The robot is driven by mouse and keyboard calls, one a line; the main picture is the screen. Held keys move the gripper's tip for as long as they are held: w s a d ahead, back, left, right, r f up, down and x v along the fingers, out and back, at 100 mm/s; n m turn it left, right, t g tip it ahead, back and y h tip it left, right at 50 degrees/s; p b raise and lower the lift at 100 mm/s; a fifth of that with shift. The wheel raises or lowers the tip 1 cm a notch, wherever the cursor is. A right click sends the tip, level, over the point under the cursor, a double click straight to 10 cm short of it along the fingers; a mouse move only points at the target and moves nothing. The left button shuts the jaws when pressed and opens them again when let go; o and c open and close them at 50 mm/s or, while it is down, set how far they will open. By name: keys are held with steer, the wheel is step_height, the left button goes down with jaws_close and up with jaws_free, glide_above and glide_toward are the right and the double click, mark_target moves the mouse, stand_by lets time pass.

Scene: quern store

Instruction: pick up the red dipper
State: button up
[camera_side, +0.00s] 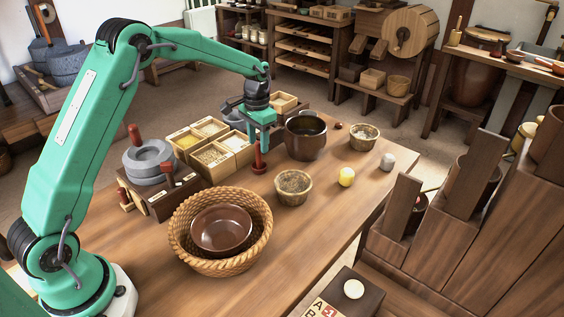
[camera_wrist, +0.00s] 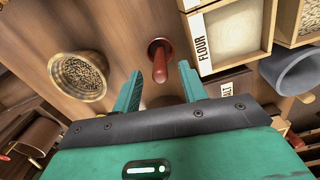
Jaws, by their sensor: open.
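The red dipper (camera_side: 259,163) stands upright on the wooden table, just right of the compartment boxes in the side view. My gripper (camera_side: 259,143) is directly above it, pointing down. In the wrist view the dipper (camera_wrist: 160,66) shows its round foot and its handle rising toward the camera. The open jaws of my gripper (camera_wrist: 158,88) lie on either side of the handle's near end in that picture. I cannot tell whether a finger touches it. Part of the dipper's top is hidden by the jaws in the side view.
A box labelled FLOUR (camera_wrist: 232,35) stands close to the dipper. A bowl of grain (camera_side: 292,188) and a dark pot (camera_side: 305,153) stand to its right. A wicker basket (camera_side: 180,235) holding a brown bowl is in front.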

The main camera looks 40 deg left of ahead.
mark_target(258, 154)
steer(key=shift+s+f, duration=0.1)
steer(key=shift+f, duration=2.5)
jaws_close()
